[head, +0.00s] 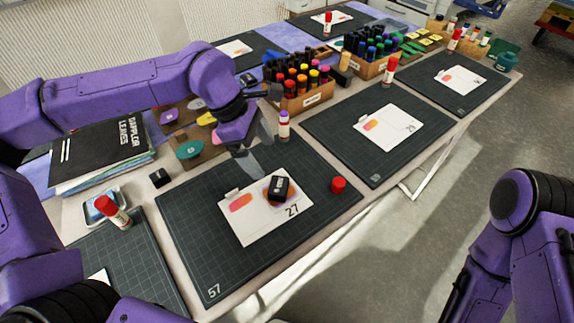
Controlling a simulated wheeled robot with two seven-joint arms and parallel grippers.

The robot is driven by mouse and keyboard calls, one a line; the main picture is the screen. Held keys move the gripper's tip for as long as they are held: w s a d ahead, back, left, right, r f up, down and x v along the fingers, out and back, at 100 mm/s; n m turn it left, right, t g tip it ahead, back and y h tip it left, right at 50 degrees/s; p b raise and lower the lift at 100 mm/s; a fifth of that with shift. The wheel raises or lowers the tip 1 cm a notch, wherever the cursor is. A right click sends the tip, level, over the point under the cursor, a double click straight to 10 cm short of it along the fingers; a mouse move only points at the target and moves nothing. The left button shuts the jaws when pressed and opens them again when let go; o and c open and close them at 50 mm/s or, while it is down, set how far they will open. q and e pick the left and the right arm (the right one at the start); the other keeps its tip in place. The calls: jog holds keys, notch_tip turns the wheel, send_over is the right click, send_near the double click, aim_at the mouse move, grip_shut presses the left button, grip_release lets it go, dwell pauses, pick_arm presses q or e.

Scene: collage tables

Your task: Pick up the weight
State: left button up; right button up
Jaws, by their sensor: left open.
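The weight (279,189) is a small black block with a pale label on top. It sits on a white card (253,227) marked 27, over an orange-purple printed patch. The card lies on a dark cutting mat (195,235) marked 57. My left gripper (256,150) is open and empty, fingers pointing down, above the back of this mat. It is behind and a little left of the weight, apart from it. My right arm shows at the right edge, but its gripper is out of view.
A purple-banded glue stick (284,127) stands close to the left gripper. A red cap (338,185) lies right of the card. A small black cube (160,178), a red-capped glue stick (112,211) and black folder (105,147) are at left. Marker boxes (303,97) stand behind.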

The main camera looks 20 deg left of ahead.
aim_at(277, 185)
pick_arm(q)
jog(key=f, duration=0.1)
jog(key=s+d+f, duration=0.1)
jog(key=s+f, duration=0.1)
jog(key=shift+d+f, duration=0.15)
jog(key=shift+d, duration=0.1)
jog(key=x, duration=0.3)
jog(key=w+x, duration=0.1)
jog(key=x, duration=0.1)
jog(key=shift+f, duration=0.4)
jog(key=shift+s+f, duration=0.1)
jog(key=shift+s, duration=0.05)
jog(key=c, duration=1.5)
jog(key=shift+c, duration=0.6)
